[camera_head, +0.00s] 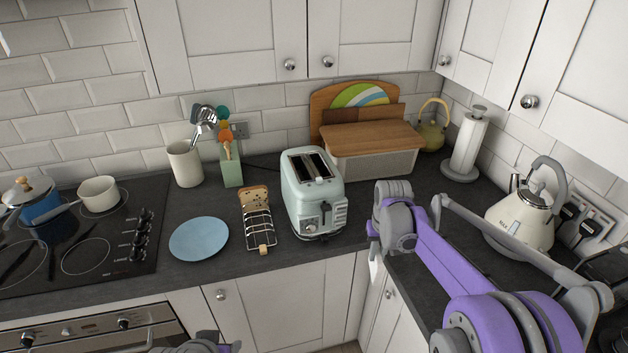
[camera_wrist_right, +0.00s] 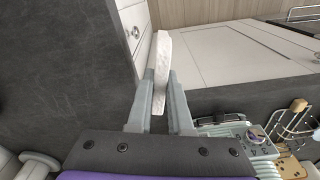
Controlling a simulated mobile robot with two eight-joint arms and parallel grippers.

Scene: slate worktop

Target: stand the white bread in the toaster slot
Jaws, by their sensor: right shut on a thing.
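The white bread (camera_wrist_right: 162,62) is a pale slab in the right wrist view, and my right gripper (camera_wrist_right: 161,92) is shut on it near one end. In the head view a white sliver of the bread (camera_head: 374,269) hangs below my right gripper (camera_head: 373,246), by the worktop's front edge and right of the toaster. The pale mint toaster (camera_head: 316,206) stands on the worktop with two dark slots on top. It also shows in the right wrist view (camera_wrist_right: 238,138). The bread is apart from the toaster. My left gripper's jaws are not visible.
A wire toast rack (camera_head: 259,229) with a brown slice (camera_head: 254,199) stands left of the toaster. A blue plate (camera_head: 199,239) lies farther left. A bread bin (camera_head: 375,165) stands behind the toaster, and a kettle (camera_head: 522,222) stands at right.

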